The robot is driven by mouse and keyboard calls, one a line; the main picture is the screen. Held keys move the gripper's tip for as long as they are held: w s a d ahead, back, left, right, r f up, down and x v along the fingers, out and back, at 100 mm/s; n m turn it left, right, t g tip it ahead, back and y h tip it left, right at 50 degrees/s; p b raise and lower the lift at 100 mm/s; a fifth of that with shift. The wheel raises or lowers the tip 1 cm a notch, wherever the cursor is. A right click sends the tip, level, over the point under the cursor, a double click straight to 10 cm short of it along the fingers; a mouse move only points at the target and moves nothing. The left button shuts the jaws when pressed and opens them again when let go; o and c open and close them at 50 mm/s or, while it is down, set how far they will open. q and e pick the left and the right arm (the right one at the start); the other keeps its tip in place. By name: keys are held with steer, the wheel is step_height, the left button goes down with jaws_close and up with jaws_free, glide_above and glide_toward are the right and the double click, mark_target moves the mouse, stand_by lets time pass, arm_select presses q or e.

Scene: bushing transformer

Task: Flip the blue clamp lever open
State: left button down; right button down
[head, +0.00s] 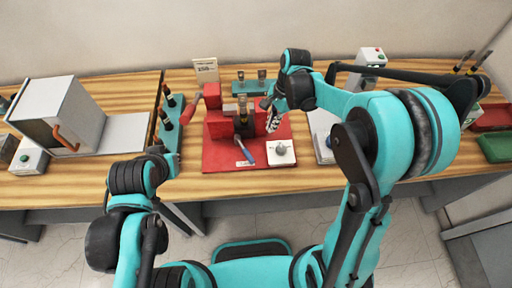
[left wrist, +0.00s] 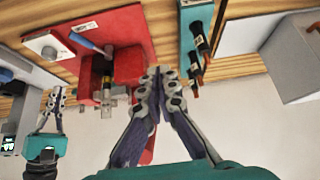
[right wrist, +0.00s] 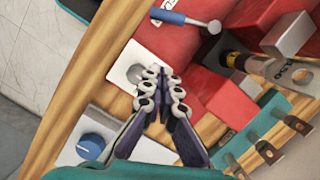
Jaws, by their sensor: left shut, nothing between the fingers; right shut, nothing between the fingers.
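The blue clamp lever (head: 246,153) lies low over the front of the red base plate (head: 215,158). It also shows in the left wrist view (left wrist: 84,41) and in the right wrist view (right wrist: 168,16), with a metal rod ending in a round tip. My right gripper (head: 268,108) is shut and empty, above the right side of the red fixture and apart from the lever. In the right wrist view its fingertips (right wrist: 162,84) overlap the white knob box. My left gripper (left wrist: 162,78) is shut and empty, left of the fixture; its fingers are hard to see in the head view.
A white box with a grey knob (head: 281,152) stands right of the lever. A red-handled lever (head: 191,107) sticks out on the fixture's left. A teal rack with dark-handled tools (head: 170,125) stands further left. A grey cabinet (head: 60,112) is at far left.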

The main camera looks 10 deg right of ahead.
mark_target(245, 152)
steer(key=shift+f, duration=0.1)
steer(key=b+x, duration=0.2)
steer(key=x, duration=0.8)
steer(key=shift+a+f, duration=0.15)
steer(key=shift+s+a, duration=0.3)
steer(key=shift+a, duration=0.3)
steer(key=shift+s+a, duration=0.25)
steer(key=shift+a, duration=0.3)
steer(key=shift+s+a+f, duration=0.1)
steer(key=shift+s+a, duration=0.15)
steer(key=shift+a, duration=0.25)
steer(key=shift+a, duration=0.1)
